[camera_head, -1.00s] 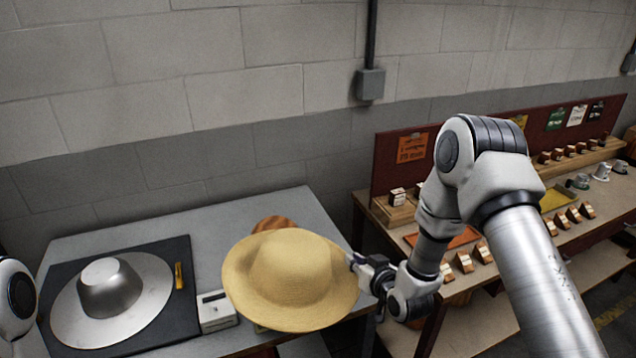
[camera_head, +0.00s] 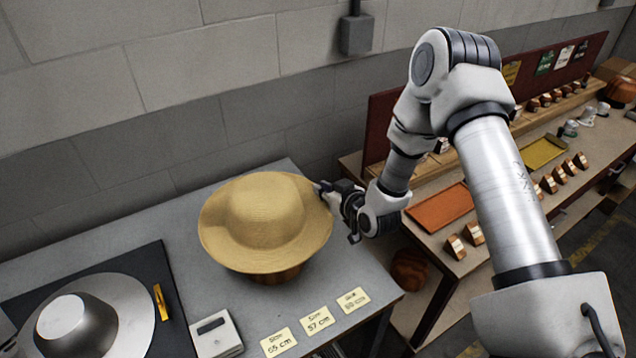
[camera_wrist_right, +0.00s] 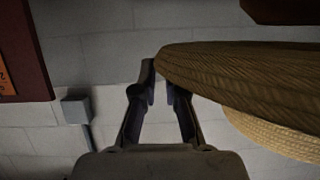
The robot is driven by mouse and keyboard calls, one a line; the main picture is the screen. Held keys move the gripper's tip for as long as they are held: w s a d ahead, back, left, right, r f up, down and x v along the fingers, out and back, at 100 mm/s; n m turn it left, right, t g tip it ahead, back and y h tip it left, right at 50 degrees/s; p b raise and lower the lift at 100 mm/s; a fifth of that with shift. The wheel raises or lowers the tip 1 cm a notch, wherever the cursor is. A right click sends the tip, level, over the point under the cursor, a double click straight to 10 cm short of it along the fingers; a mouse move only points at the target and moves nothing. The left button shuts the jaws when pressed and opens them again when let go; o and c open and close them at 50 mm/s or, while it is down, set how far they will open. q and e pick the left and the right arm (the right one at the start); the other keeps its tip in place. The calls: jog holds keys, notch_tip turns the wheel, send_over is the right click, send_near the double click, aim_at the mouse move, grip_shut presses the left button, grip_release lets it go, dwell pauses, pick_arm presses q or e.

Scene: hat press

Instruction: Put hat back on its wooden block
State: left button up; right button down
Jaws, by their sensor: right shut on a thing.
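The straw hat (camera_head: 265,212) is upright, crown up, above the back right of the grey table. My right gripper (camera_head: 326,190) is shut on the right edge of its brim; the wrist view also shows the brim (camera_wrist_right: 240,80) at the fingertips (camera_wrist_right: 165,85). A brown wooden block (camera_head: 278,275) shows just below the front brim, mostly hidden by the hat. In the wrist view a brown wooden edge (camera_wrist_right: 280,10) is apart from the brim. Whether the crown touches the block cannot be seen. My left gripper is not in view.
A metal hat form (camera_head: 85,325) lies on a dark mat (camera_head: 150,265) at the left, with a yellow tool (camera_head: 160,302) beside it. A white box (camera_head: 216,335) and size cards (camera_head: 318,320) lie in front. A bench (camera_head: 400,305) with blocks stands right. Another block (camera_head: 410,270) sits below.

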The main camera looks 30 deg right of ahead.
jog(key=f+b, duration=0.1)
jog(key=f, duration=0.1)
jog(key=f+b, duration=0.1)
jog(key=f, duration=0.1)
jog(key=w+f+b, duration=0.1)
jog(key=f, duration=0.1)
jog(key=shift+a+f+b, duration=0.1)
jog(key=shift+b, duration=0.25)
jog(key=f+b, duration=0.3)
jog(key=shift+s+f, duration=0.1)
jog(key=shift+s, duration=0.25)
jog(key=shift+w+f, duration=0.15)
jog(key=shift+f, duration=0.2)
jog(key=shift+r, duration=0.2)
jog(key=shift+f, duration=0.15)
